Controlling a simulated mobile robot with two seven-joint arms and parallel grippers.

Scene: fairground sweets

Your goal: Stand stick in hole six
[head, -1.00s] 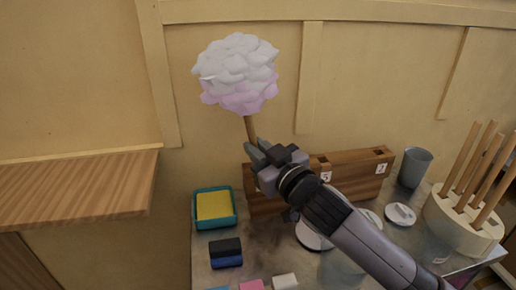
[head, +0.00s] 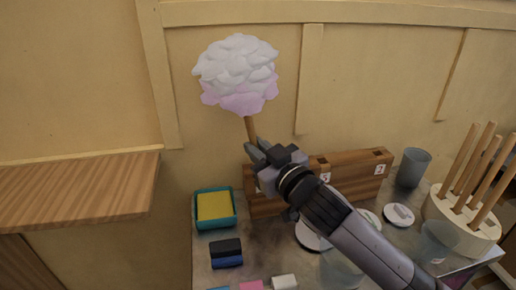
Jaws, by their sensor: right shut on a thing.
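A cotton candy stick (head: 251,127) carries a big white and pink floss head (head: 237,74) at its upper end. My right gripper (head: 258,150) is shut on the stick just below the floss and holds it nearly upright, tilted slightly left at the top. The wooden holder block (head: 345,181) with numbered labels stands on the metal table behind my gripper. Square holes show in its top at the right. Its left part is partly hidden by my gripper, and I cannot make out a label six. The stick's lower end is hidden. My left gripper is not in view.
A teal tray with a yellow sponge (head: 213,206) and a blue-black block (head: 226,253) are at the table's left. A grey cup (head: 413,167) and a round white stand (head: 459,226) with several bare sticks are at the right. A wooden shelf (head: 80,190) juts in at left.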

